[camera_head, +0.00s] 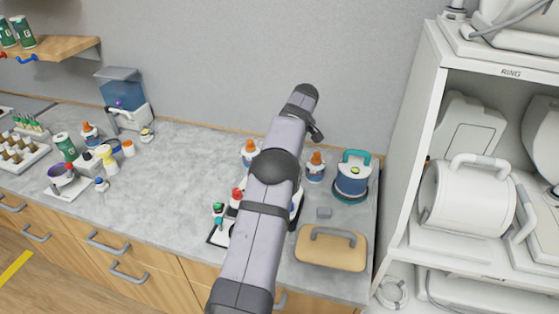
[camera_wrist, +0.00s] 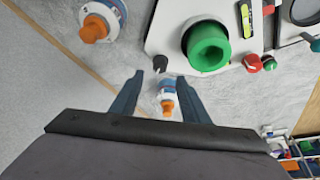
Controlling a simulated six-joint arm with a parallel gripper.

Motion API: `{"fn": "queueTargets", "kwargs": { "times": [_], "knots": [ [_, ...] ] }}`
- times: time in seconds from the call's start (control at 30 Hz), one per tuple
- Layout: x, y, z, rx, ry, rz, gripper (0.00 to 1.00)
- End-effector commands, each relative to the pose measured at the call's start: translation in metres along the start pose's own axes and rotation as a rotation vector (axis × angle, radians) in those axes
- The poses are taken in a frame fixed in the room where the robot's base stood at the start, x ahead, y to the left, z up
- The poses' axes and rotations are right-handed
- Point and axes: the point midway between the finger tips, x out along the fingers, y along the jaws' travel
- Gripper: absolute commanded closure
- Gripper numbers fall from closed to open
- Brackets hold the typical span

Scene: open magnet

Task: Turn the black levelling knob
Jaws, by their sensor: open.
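A small black knob (camera_wrist: 160,63) sits at the near left corner of a white device (camera_wrist: 172,20) in the wrist view. The device carries a large green ring-shaped part (camera_wrist: 208,46), a red knob (camera_wrist: 252,63) and a small green knob (camera_wrist: 269,62). My gripper (camera_wrist: 164,76) is open, its two dark fingers apart. The black knob shows just beyond the gap between the fingertips, and I see no contact. In the head view my arm covers most of the device; the black knob and my gripper cannot be made out there.
A small orange-capped bottle (camera_wrist: 168,106) shows between the fingers. A larger orange-capped bottle (camera_wrist: 95,27) is at upper left. In the head view, a teal-handled device (camera_head: 351,178) and a wooden board (camera_head: 330,249) stand right of my arm. The counter's middle (camera_head: 180,185) is mostly clear.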

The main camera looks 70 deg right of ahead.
Motion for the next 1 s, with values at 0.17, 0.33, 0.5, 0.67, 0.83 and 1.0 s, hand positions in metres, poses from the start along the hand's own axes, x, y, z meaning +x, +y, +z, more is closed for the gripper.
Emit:
{"fn": "queueTargets", "kwargs": {
  "times": [0.17,0.33,0.5,0.67,0.83,1.0],
  "knots": [
    [0.013,-0.001,0.0,-0.002,-0.002,-0.003,0.59],
    [0.035,-0.001,-0.001,-0.002,-0.003,-0.003,0.59],
    [0.054,-0.001,-0.001,-0.003,-0.002,-0.001,0.59],
    [0.065,-0.001,0.0,-0.003,-0.001,-0.001,0.59],
    [0.071,-0.001,0.0,-0.003,-0.001,0.0,0.59],
    [0.071,0.0,0.0,-0.003,0.0,0.0,0.59]
  ]
}}
